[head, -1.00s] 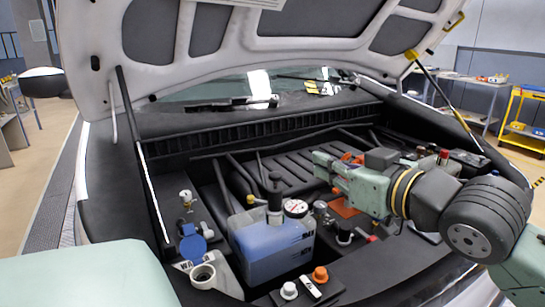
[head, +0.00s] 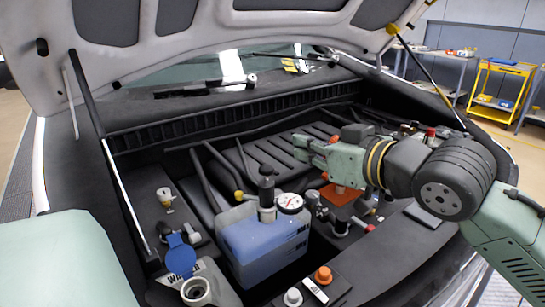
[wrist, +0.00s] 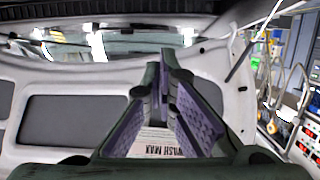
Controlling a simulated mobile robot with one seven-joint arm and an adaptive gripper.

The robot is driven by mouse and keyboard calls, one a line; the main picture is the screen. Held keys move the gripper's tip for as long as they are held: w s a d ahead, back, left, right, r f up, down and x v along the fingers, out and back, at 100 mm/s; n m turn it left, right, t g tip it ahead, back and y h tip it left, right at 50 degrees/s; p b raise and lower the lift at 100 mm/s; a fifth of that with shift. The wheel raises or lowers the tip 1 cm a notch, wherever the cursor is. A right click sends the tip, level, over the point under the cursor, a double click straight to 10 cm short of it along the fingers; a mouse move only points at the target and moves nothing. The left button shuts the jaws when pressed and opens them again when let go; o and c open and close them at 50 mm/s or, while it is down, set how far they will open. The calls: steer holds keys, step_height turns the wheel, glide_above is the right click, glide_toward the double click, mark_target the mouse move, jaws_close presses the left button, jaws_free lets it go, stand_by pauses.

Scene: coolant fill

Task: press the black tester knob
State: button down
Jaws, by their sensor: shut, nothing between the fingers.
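The black tester knob (head: 266,174) stands upright on top of the tester, above the bluish coolant reservoir (head: 262,245). A round white gauge (head: 290,203) with red on its face sits just right of it. My gripper (head: 303,149) is shut and empty, lying roughly level over the engine bay. Its tips point left and appear a little right of and above the knob in the head view, apart from it. In the wrist view my gripper (wrist: 165,65) shows its purple finger pads; I cannot make out the knob there.
The raised hood (head: 300,25) hangs over the bay, with a prop rod (head: 118,175) at left. A blue cap (head: 181,258), an open filler neck (head: 197,290) and an orange cap (head: 323,274) are near the front edge. A yellow cart (head: 497,85) stands behind at right.

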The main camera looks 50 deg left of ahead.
steer(key=p, duration=0.2)
glide_above(267, 170)
step_height(267, 170, down, 2)
steer(key=shift+w+d+f+p, duration=0.1)
steer(key=shift+d+f, duration=0.1)
steer(key=shift+f, duration=0.55)
steer(key=shift+w+d+f+p, duration=0.15)
steer(key=shift+f, duration=0.6)
steer(key=shift+w+d+f+p, duration=0.1)
steer(key=shift+d+f, duration=0.1)
steer(key=shift+f, duration=0.55)
